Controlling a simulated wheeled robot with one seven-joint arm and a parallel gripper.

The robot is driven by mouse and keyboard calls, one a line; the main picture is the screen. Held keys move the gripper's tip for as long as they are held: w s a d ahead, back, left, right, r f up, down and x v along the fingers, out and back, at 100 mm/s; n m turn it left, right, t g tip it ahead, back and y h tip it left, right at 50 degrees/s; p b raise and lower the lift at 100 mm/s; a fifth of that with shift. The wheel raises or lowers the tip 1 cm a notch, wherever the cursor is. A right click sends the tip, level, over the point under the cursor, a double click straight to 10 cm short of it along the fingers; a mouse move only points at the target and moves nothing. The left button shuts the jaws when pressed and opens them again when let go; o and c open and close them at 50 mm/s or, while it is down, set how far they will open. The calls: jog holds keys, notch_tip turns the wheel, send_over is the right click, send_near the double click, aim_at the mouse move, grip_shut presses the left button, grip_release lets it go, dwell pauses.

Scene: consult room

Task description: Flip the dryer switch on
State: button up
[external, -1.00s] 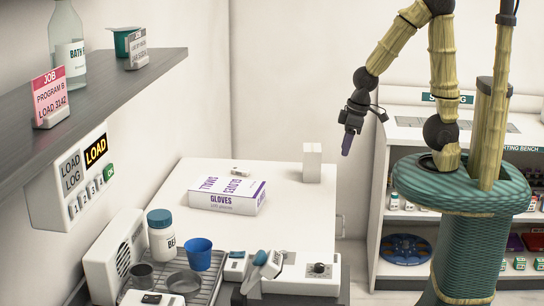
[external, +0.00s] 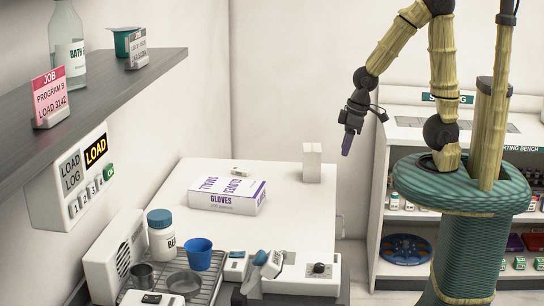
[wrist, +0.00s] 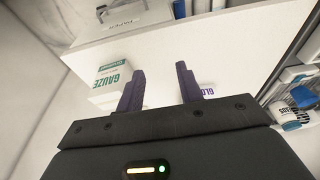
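A white unit with a round grille (external: 125,258) stands at the left end of the counter, behind a wire rack; it may be the dryer, but no label shows. A small white block with a dark top (external: 151,298) sits at the front of the rack, cut by the lower edge; I cannot tell if it is the switch. A low white device with a dark knob (external: 319,268) is at the counter's front. My gripper (external: 347,144) hangs in the air right of the counter, away from these. In the wrist view my gripper (wrist: 160,88) is open and empty, fingers apart.
A gauze box (wrist: 112,88) shows in the wrist view. A shelf (external: 110,92) overhangs the left.

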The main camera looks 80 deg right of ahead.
jog(key=shift+w+a, duration=0.15)
jog(key=shift+w, duration=0.15)
jog(key=c, duration=0.7)
jog(key=w+a+n, duration=0.1)
jog(key=w, duration=0.1)
jog(key=w+a+n, duration=0.1)
jog(key=w+a, duration=0.1)
jog(key=w, duration=0.1)
jog(key=w+a+n+y, duration=0.1)
jog(key=w+a, duration=0.1)
jog(key=shift+w+f+n+b, duration=0.1)
jog(key=shift+w+n+b, duration=0.1)
jog(key=shift+n+b, duration=0.15)
grip_shut()
jog(key=w+a+n+g+y, duration=0.1)
jog(key=w+a+n, duration=0.3)
jog(key=a, duration=0.5)
jog(key=w+a+n+g+y+b, duration=0.1)
jog(key=w+a+n+y, duration=0.3)
jog(key=w+a, duration=0.4)
jog(key=w+a+n+g+y+b, duration=0.1)
jog(key=w+a+n+y, duration=0.2)
jog(key=a, duration=0.7)
jog(key=w+n, duration=0.2)
jog(key=w, duration=0.1)
jog(key=shift+a+r+n+g, duration=0.2)
jog(key=shift+r+n+g, duration=0.15)
jog(key=shift+g, duration=0.05)
